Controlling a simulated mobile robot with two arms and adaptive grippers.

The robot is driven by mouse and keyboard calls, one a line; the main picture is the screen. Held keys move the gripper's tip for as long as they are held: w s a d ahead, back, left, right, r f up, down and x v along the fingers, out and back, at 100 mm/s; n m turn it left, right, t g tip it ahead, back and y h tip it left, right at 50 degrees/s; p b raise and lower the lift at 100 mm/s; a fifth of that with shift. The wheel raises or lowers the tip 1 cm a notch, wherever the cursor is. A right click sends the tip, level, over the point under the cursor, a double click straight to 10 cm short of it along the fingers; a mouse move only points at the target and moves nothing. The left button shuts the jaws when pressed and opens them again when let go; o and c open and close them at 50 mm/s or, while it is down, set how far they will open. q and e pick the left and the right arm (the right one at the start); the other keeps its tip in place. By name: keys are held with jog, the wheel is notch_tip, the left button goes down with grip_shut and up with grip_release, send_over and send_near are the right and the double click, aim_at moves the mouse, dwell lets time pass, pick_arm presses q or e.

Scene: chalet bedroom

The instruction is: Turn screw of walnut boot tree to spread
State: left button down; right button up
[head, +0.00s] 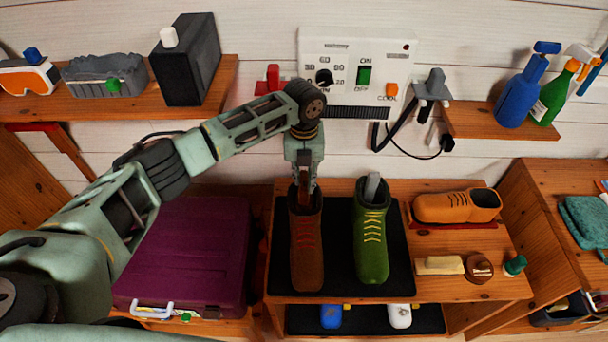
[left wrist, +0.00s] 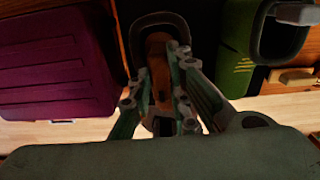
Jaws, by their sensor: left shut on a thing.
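A brown boot (head: 306,245) with red laces stands upright on a black mat (head: 335,283). The brown walnut boot tree (left wrist: 157,50) sits in its opening, with its top in the fingers. My left gripper (head: 304,183) points straight down into the boot's mouth and is shut on the boot tree's upper end. In the left wrist view the fingers (left wrist: 163,98) stand on either side of it. The screw itself is mostly hidden by the fingers, so its turn cannot be told. My right gripper is not in view.
A green boot (head: 371,245) with a grey insert (head: 372,187) stands close on the right. An orange shoe (head: 455,206), brush (head: 440,265) and polish tin (head: 479,268) lie further right. A purple suitcase (head: 190,255) is at left. A control panel (head: 345,68) hangs behind my arm.

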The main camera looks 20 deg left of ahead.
aim_at(304, 178)
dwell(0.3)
pick_arm(q)
jog(key=c, duration=1.6)
grip_release()
jog(key=shift+c, duration=0.2)
jog(key=shift+r, duration=0.1)
notch_tip(304, 178, up, 12)
